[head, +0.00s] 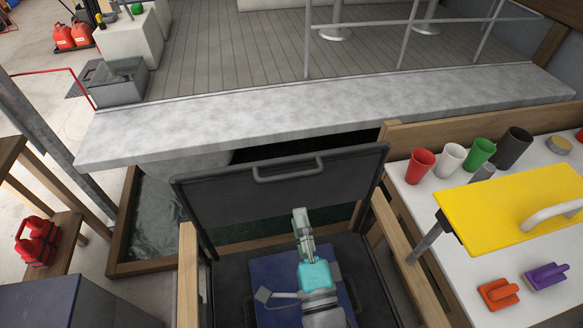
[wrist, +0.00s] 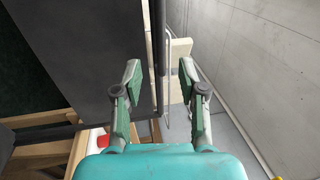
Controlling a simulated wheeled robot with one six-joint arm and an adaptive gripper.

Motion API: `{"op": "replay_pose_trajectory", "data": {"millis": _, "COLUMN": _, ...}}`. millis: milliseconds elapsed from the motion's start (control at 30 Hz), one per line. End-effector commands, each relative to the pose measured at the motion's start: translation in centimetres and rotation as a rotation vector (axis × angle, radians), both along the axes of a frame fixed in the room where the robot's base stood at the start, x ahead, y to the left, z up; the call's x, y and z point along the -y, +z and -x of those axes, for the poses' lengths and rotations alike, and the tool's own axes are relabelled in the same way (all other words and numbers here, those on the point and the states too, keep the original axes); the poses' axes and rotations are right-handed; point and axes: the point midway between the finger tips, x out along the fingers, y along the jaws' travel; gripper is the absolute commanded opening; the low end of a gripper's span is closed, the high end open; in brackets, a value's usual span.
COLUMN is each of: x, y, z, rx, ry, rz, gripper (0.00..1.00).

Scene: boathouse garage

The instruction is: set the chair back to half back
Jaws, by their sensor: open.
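The chair has a dark back (head: 235,207) with a bar handle (head: 287,178) near its top edge, and wooden arms (head: 390,225) at both sides. The back stands raised behind the seat; its exact angle is hard to judge. My gripper (head: 301,217) is in front of the back, below the handle in the head view, and looks empty. In the wrist view my gripper (wrist: 160,70) has its two fingers spread wide. A dark upright bar shows between them, beside a large dark panel (wrist: 105,50). I cannot tell whether the fingers touch anything.
A grey counter ledge (head: 330,110) runs behind the chair. At right is a white table (head: 450,205) with cups, a yellow board (head: 500,205) and orange and purple tools. At left is a wooden stand (head: 65,200) with a red item (head: 38,240).

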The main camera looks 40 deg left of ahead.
Motion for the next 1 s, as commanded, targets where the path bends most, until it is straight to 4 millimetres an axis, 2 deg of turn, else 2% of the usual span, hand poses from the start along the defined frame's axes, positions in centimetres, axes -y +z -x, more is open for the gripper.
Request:
{"op": "replay_pose_trajectory", "data": {"millis": 267, "x": -1.9, "y": 0.6, "z": -1.5, "rx": 0.0, "ry": 0.005, "rz": -0.004, "gripper": 0.41}}
{"op": "replay_pose_trajectory", "data": {"millis": 700, "x": -6.7, "y": 1.7, "z": -5.6, "rx": -0.001, "ry": 0.004, "rz": -0.002, "gripper": 0.41}}
{"op": "replay_pose_trajectory", "data": {"millis": 1000, "x": -8.1, "y": 2.1, "z": -6.8, "rx": -0.001, "ry": 0.003, "rz": -0.002, "gripper": 0.41}}
